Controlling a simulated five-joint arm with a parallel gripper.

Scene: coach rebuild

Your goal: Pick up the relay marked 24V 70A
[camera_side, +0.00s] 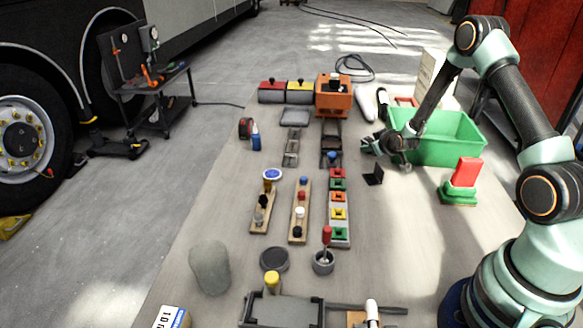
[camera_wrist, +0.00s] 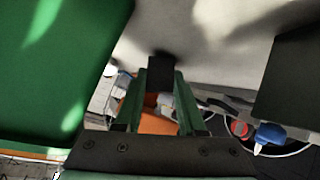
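A small black block (camera_wrist: 160,72) sits right at the fingertips in the wrist view. No marking is readable on it, so I cannot confirm it is the 24V 70A relay. A small black piece (camera_side: 374,174) also shows on the bench in the side view, just below my gripper. I cannot tell if the two are the same thing. My gripper (camera_side: 376,150) is low over the bench, left of the green bin. In the wrist view, the two green fingers of my gripper (camera_wrist: 161,76) flank the block; whether they squeeze it is unclear.
A green bin (camera_side: 440,150) stands close on the right. A red-and-green block (camera_side: 464,178) is in front of it. A strip of coloured pieces (camera_side: 339,212) lies left of my gripper, and an orange box (camera_side: 333,97) behind. A large dark shape (camera_wrist: 290,85) fills the wrist view's right edge.

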